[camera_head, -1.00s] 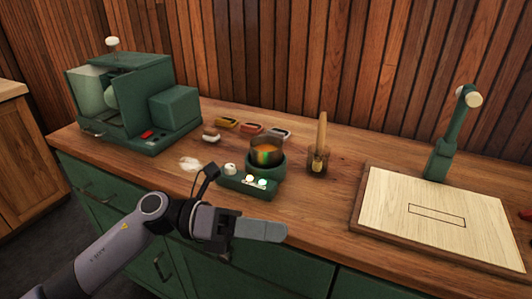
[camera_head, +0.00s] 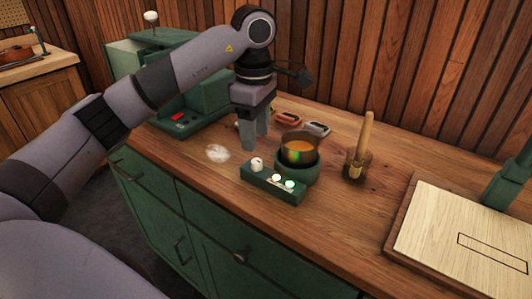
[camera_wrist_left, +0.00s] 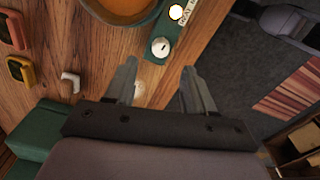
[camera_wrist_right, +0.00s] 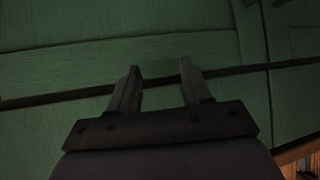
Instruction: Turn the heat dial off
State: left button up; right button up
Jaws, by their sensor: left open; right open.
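The heat dial (camera_head: 257,164) is a small white knob at the left end of a green control box (camera_head: 273,187). It also shows in the left wrist view (camera_wrist_left: 160,47), with a dark mark on its face. Two lit lamps, one whitish (camera_head: 276,177) and one greenish (camera_head: 290,184), sit to its right. A green pot (camera_head: 298,157) with orange liquid stands right behind the box. My left gripper (camera_head: 254,146) is open, pointing down, above and behind the dial, and apart from it. My right gripper (camera_wrist_right: 160,82) is open and empty in front of green cabinet fronts.
A brush (camera_head: 363,145) stands in a small jar right of the pot. A pale board (camera_head: 465,240) lies at the right. A green machine (camera_head: 190,105) stands behind my left arm. A whitish patch (camera_head: 217,153) lies left of the dial. Small coloured clamps (camera_head: 289,118) lie behind the pot.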

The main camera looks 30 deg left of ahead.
aim_at(256, 160)
pick_arm(q)
notch_tip(256, 160, down, 6)
jog(key=shift+f, duration=0.2)
grip_shut()
